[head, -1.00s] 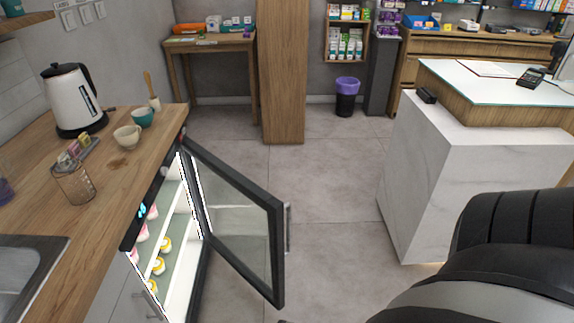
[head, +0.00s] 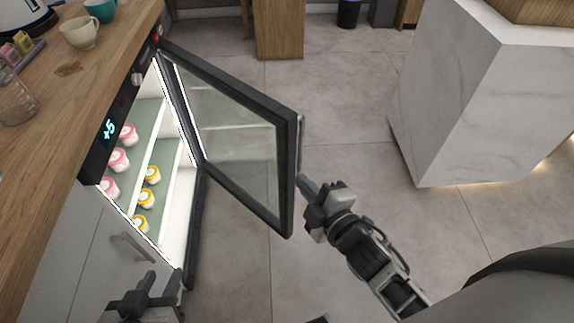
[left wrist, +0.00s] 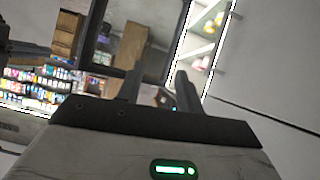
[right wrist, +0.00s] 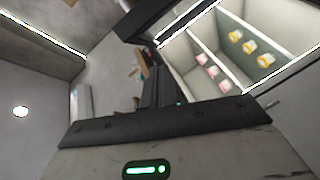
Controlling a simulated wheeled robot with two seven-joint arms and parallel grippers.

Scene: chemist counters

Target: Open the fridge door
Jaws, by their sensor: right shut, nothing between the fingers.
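The fridge door (head: 288,165), glass in a dark frame, stands swung wide open in the head view. Its thin handle (head: 301,135) is on the outer edge. The lit fridge inside (head: 178,200) is exposed. My right gripper (head: 301,180) is shut and empty, its tips close to the door's outer edge by the lower end of the handle; I cannot tell whether they touch. My left gripper (head: 163,281) is open and empty, low in front of the fridge's near side. In the left wrist view its fingers (left wrist: 158,78) are apart.
Pink-topped jars (head: 119,160) and yellow-topped jars (head: 147,198) stand on the fridge shelves. A wooden counter (head: 85,105) with cups runs above, at left. A white marble counter (head: 455,95) stands at right. The grey floor (head: 350,120) between is clear.

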